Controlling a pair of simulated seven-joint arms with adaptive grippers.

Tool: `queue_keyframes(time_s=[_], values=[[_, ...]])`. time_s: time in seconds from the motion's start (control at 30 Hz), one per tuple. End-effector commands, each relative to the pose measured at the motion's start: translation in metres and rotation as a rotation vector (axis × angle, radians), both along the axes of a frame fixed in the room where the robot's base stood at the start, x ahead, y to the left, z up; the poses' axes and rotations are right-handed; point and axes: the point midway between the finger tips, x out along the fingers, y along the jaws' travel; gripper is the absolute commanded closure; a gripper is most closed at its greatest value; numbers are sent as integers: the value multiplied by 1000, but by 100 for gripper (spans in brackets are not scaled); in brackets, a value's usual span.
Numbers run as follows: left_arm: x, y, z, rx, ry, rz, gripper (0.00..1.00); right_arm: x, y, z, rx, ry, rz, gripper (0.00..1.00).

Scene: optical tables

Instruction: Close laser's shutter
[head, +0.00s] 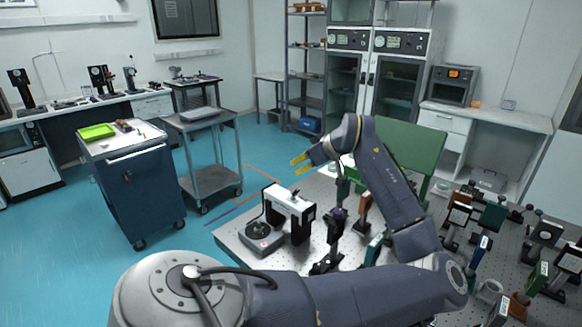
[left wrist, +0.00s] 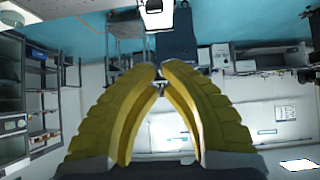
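A white-topped black device (head: 291,201) stands at the near-left corner of the optical table, and part of it seems to show at the top of the left wrist view (left wrist: 156,14). It may be the laser, but I cannot tell for sure, and I cannot make out its shutter. A low black unit (head: 262,238) with a round top sits beside it. My left gripper (head: 301,164) is in the air above and behind the device, apart from it. Its yellow fingers nearly meet at the tips in the left wrist view (left wrist: 159,68), with nothing between them. My right gripper is out of view.
Several optical mounts and posts crowd the perforated table (head: 327,203), with a green panel (head: 412,142) behind them. A blue tool cart (head: 134,190) and a grey trolley (head: 213,180) stand to the left. Blue floor (head: 180,235) is free between the cart and the table.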

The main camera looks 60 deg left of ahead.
Motion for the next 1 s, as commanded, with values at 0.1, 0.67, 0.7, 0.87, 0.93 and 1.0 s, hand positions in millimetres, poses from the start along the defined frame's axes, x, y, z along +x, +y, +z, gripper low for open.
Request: queue_keyframes(time_s=[0.1,0.67,0.7,0.87,0.93,1.0], values=[[2,-9,4,-1,-1,1,100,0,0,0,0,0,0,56],[4,-16,7,0,0,1,100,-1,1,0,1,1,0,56],[4,-16,7,0,0,1,100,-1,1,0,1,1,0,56],[3,-7,3,9,21,-12,100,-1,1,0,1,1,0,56],[1,9,-2,26,57,-37,100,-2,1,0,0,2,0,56],[-3,35,-10,50,118,-78,100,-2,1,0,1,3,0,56]])
